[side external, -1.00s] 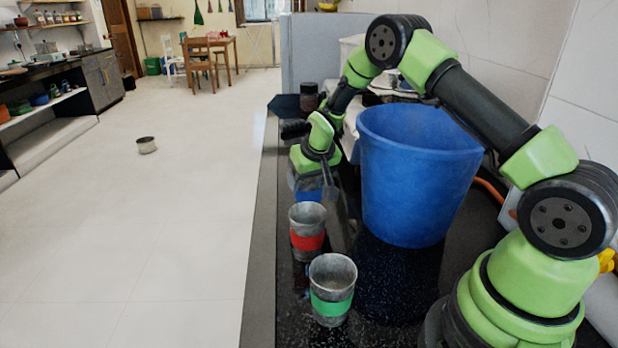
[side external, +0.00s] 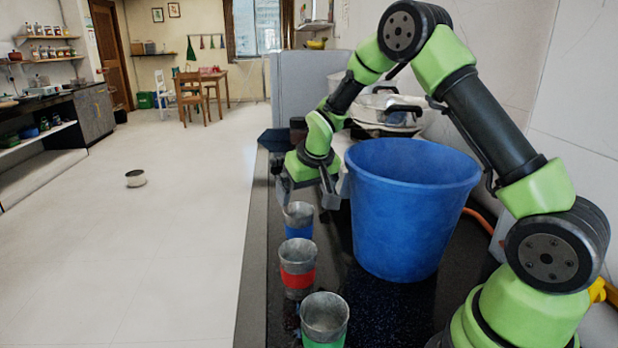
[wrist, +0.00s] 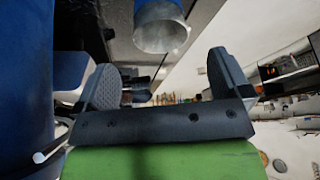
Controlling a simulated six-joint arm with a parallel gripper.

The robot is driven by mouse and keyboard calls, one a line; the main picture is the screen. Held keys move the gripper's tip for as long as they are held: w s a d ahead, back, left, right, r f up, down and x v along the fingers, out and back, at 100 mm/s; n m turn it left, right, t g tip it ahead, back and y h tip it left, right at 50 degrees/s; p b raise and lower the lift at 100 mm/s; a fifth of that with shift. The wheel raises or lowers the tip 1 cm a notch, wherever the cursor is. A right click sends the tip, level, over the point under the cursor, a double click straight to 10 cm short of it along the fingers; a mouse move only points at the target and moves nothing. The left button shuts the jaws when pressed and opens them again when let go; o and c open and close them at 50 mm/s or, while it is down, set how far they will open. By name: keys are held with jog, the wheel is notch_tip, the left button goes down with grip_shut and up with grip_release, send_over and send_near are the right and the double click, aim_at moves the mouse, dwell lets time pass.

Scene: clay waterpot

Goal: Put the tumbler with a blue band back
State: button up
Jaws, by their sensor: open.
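The grey metal tumbler with a blue band (side external: 299,222) stands upright on the dark counter, at the far end of a row of tumblers. My gripper (side external: 307,196) is open and empty, just above and behind its rim in the side view. In the wrist view the tumbler (wrist: 160,30) shows at the top, beyond the open fingers (wrist: 164,72), and looks clear of them. Its lower part is cut off by that picture's top edge.
A tumbler with a red band (side external: 298,268) and one with a green band (side external: 325,320) stand nearer the camera. A large blue bucket (side external: 410,210) stands close on the right. The counter's left edge (side external: 256,250) drops to the floor.

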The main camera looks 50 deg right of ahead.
jog(key=v, duration=0.4)
jog(key=s+a+r+t+y, duration=0.1)
jog(key=s+a+r, duration=0.3)
jog(key=s, duration=0.3)
jog(key=s+a+r+t+y, duration=0.1)
jog(key=s+a+r, duration=0.3)
jog(key=s, duration=0.4)
jog(key=s+a+r+y, duration=0.1)
jog(key=s+a+r, duration=0.3)
jog(key=s, duration=0.4)
jog(key=shift+a+r+t+y, duration=0.2)
jog(key=shift+r+t+y, duration=0.15)
jog(key=shift+r, duration=0.3)
